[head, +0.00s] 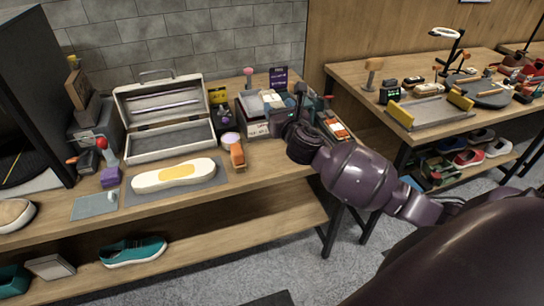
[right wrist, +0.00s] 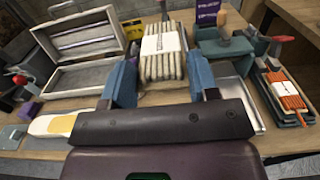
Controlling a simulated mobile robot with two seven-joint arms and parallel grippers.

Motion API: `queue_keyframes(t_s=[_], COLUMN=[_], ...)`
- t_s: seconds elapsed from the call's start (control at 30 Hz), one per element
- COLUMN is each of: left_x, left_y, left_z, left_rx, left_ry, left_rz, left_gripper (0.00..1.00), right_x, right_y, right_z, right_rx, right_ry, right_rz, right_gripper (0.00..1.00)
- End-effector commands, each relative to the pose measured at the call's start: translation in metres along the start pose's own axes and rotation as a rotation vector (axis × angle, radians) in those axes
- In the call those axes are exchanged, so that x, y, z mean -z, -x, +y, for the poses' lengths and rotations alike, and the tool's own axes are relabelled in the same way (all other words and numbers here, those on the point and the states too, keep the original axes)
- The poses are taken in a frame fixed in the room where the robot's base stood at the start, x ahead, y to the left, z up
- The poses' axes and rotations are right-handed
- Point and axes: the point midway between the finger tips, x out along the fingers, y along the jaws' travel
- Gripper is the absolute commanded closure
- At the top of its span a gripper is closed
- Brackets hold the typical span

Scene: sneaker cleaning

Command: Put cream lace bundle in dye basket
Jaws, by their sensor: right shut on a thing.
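My right gripper (right wrist: 163,85) is shut on the cream lace bundle (right wrist: 163,66), a coil of cream cord with a white paper band, between its two blue fingers. In the head view the right gripper (head: 285,110) is over the back right of the near bench, and the bundle is small there. A light-metal tray or basket (right wrist: 243,92) shows partly behind and right of the fingers; I cannot tell for certain that it is the dye basket. My left gripper is not in view.
An open grey case (head: 165,120) stands to the left. A shoe sole (head: 174,175) lies on a grey mat in front of it. An orange lace bundle (right wrist: 288,90) sits on a dark holder to the right.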

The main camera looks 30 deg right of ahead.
Motion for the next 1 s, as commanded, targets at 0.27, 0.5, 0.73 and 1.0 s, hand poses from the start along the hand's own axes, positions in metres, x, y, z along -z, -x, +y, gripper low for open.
queue_keyframes(t_s=[0.27,0.5,0.73,1.0], left_x=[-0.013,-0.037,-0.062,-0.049], left_y=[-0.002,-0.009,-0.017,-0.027], left_z=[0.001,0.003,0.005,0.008], left_rx=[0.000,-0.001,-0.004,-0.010], left_ry=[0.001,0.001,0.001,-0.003], left_rz=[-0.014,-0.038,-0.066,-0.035], left_gripper=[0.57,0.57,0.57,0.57], right_x=[0.029,0.085,0.135,0.159], right_y=[0.000,0.001,0.001,0.000], right_z=[0.001,0.001,0.001,0.001], right_rx=[0.001,0.002,0.001,0.000], right_ry=[-0.003,-0.002,-0.001,-0.001], right_rz=[0.006,0.008,0.009,0.002], right_gripper=[0.68,0.68,0.68,0.68])
